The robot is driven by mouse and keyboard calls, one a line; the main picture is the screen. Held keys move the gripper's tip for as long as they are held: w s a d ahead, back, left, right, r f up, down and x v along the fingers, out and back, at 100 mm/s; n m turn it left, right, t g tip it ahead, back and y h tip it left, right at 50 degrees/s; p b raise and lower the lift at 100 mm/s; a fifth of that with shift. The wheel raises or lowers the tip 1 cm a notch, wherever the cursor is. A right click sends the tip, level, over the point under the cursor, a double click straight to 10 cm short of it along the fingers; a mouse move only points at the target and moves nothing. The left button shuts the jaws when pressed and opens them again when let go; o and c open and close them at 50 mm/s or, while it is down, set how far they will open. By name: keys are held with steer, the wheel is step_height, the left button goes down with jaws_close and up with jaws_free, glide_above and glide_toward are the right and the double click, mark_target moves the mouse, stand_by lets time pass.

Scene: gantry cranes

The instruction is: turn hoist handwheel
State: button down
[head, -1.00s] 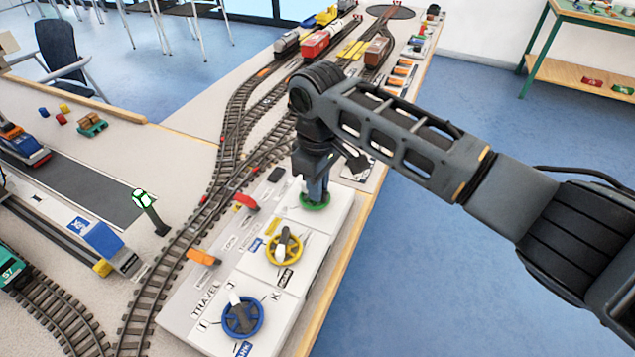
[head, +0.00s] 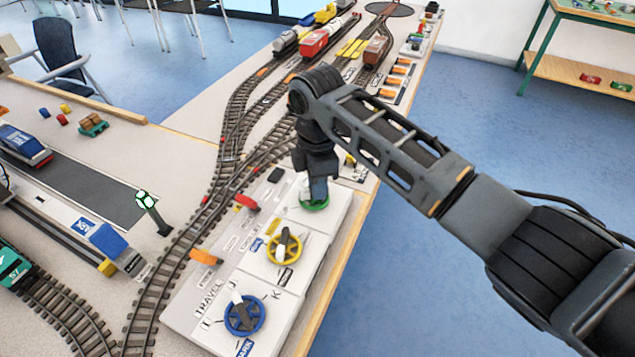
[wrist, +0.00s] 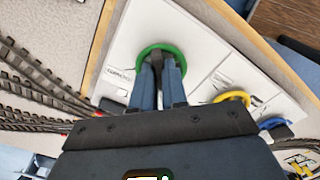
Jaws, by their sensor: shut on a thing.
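The green handwheel (head: 314,208) is at the far end of the white control panel (head: 322,226). Only part of its rim shows in the head view. The wrist view shows its green ring (wrist: 172,48) more fully. My gripper (head: 318,197) points down into this wheel. In the wrist view my gripper (wrist: 160,72) has its fingers inside the ring, closed on a dark part near its middle. The exact contact is partly hidden by the fingers. A label beside the green wheel is too small to read.
A yellow handwheel (head: 284,247) and a blue handwheel (head: 245,316) sit nearer on the same panel. A red lever (head: 246,202) and an orange lever (head: 204,257) stand along its left edge, beside the model tracks. Blue floor lies open to the right.

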steer(key=shift+n, duration=0.7)
steer(key=c, duration=1.2)
jaws_free()
steer(key=shift+o, duration=0.2)
step_height(320, 180, up, 8)
steer(key=shift+f, duration=0.1)
